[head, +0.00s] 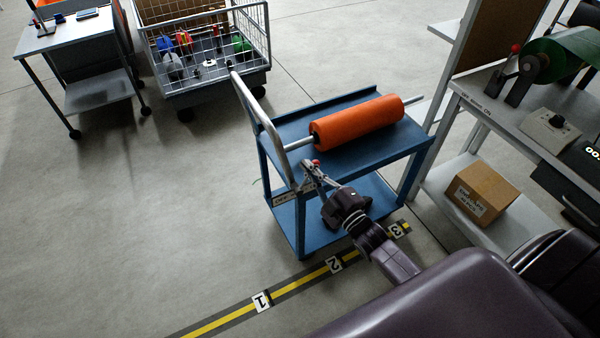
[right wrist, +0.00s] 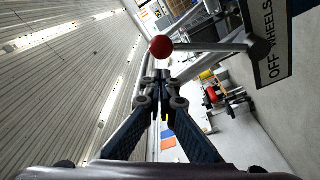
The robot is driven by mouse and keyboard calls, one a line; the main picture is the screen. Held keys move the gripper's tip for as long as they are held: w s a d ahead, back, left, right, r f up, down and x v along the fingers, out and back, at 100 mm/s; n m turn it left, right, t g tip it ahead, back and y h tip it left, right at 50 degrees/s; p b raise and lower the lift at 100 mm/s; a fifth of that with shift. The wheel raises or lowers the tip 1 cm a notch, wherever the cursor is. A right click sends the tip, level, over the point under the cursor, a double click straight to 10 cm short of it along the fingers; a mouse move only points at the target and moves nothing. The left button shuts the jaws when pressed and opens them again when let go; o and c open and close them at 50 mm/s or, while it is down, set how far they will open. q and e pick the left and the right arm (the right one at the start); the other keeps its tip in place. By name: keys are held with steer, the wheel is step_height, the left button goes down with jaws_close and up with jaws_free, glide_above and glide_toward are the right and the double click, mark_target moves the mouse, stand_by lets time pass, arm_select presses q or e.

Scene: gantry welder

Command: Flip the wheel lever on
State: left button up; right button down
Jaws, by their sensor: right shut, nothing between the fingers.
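The wheel lever is a grey rod with a red ball knob (head: 316,162) at the near left corner of the blue cart (head: 350,155), by its handle. In the right wrist view the red knob (right wrist: 161,47) is just beyond my fingertips, and the rod runs right to a dark pivot beside a label plate (right wrist: 272,42) reading "OFF WHEELS", partly cut off. My right gripper (head: 310,178) is shut and empty, its tips close to the knob; I cannot tell whether they touch it. It also shows in the right wrist view (right wrist: 161,78). My left gripper is not in view.
An orange roll (head: 358,122) on a metal bar lies on the cart's top. A workbench (head: 480,100) with a cardboard box (head: 482,190) on its lower shelf stands right. A wire cage trolley (head: 210,80) is behind. The floor left of the cart is clear; numbered yellow-black tape (head: 300,284) runs in front.

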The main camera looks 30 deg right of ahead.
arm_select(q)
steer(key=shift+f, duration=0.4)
arm_select(e)
steer(key=shift+d+f, duration=0.25)
steer(key=shift+d, duration=0.65)
steer(key=shift+d, duration=0.1)
